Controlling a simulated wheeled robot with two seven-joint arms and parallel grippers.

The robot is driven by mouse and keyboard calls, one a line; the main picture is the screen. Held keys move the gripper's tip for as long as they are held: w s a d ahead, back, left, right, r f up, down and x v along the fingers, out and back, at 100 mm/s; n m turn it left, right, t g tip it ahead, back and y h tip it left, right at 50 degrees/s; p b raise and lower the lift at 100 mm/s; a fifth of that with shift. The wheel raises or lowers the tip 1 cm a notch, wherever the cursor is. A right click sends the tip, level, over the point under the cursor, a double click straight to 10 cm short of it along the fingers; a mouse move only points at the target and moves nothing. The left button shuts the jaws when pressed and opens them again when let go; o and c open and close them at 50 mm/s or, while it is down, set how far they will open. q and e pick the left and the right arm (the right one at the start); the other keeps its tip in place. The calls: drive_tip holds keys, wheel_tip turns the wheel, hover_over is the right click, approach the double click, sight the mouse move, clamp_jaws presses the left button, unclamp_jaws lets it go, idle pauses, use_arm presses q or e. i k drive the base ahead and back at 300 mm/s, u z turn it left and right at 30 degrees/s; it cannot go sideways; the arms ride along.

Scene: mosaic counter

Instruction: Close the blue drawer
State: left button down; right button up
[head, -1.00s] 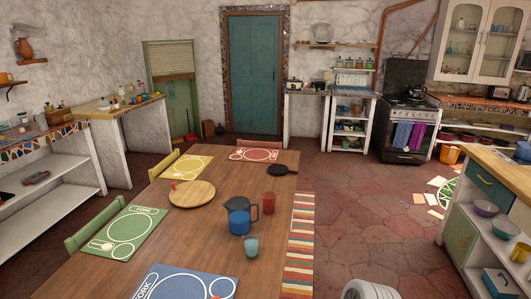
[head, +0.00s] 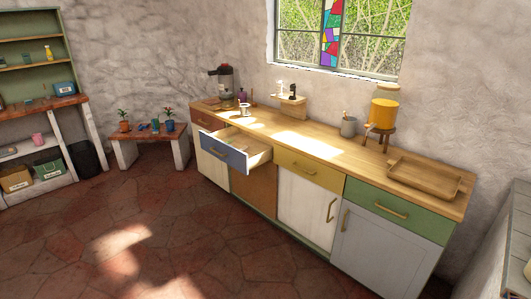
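The blue drawer (head: 223,152) is pulled out of the wooden-topped counter, between the red-brown drawer and the yellow drawer. Its blue front has a brass-coloured handle (head: 216,151), and its pale inside shows from above. I cannot make out clearly what lies in it. Neither of my grippers is in the head view.
The yellow drawer (head: 309,171), green drawer (head: 401,207) and red-brown drawer (head: 206,120) look shut. A wooden tray (head: 408,185) and an orange dispenser (head: 381,114) stand on the counter. A low plant bench (head: 141,136) is at left. The tiled floor (head: 187,236) before the counter is clear.

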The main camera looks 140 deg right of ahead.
sight(260, 150)
drive_tip(key=z, duration=4.3)
drive_tip(key=i, duration=1.55)
drive_tip(key=z, duration=0.25)
drive_tip(key=i, duration=2)
drive_tip(key=z, duration=0.1)
